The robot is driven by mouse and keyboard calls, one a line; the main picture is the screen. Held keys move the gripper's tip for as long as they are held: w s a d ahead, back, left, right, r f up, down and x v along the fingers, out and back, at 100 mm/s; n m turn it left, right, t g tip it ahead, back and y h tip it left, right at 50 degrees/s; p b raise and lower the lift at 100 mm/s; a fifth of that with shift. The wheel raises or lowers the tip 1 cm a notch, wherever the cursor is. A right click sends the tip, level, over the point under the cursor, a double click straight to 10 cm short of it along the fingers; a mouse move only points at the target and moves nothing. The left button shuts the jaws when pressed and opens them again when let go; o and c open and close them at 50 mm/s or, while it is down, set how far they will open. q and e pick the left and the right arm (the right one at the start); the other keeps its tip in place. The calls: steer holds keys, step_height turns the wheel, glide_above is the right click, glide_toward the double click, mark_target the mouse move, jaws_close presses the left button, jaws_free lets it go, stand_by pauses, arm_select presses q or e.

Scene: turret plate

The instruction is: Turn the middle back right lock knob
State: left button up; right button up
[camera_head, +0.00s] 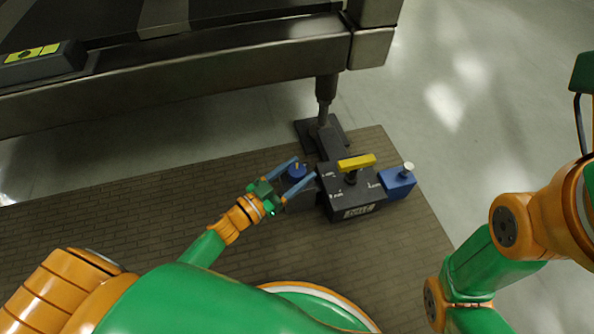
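A dark box-shaped lock unit (352,205) with white markings and a label stands on the brick-patterned floor. A yellow bar handle (357,162) sits on top of it. A small blue round knob (297,171) is at its left side, and a blue block (397,183) with a pale round knob (408,167) is at its right. I cannot tell which part the task calls the middle back right knob. My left gripper (305,166) is open, its two blue fingers spread on either side of the blue round knob; contact cannot be made out. My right gripper is out of view.
A large dark metal frame (200,75) spans the upper left, its leg (326,90) coming down to a dark foot just behind the unit. My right arm is at the right edge. Grey floor (450,130) right of the unit is clear.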

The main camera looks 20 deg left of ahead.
arm_select(q)
jaws_close()
steer(key=shift+m+g+h, duration=0.5)
steer(key=shift+m+h, duration=0.3)
steer(key=shift+h, duration=0.2)
steer(key=m+g+h+b, duration=0.2)
steer(key=g+h+b, duration=0.1)
steer(key=shift+w+a+f+m, duration=0.1)
steer(key=shift+f+m, duration=0.3)
steer(key=shift+r+m+g+h+b, duration=0.25)
steer(key=shift+m+g+h+b, duration=0.35)
steer(key=shift+g+h, duration=0.25)
steer(key=shift+r, duration=0.15)
steer(key=shift+o, duration=2.4)
jaws_free()
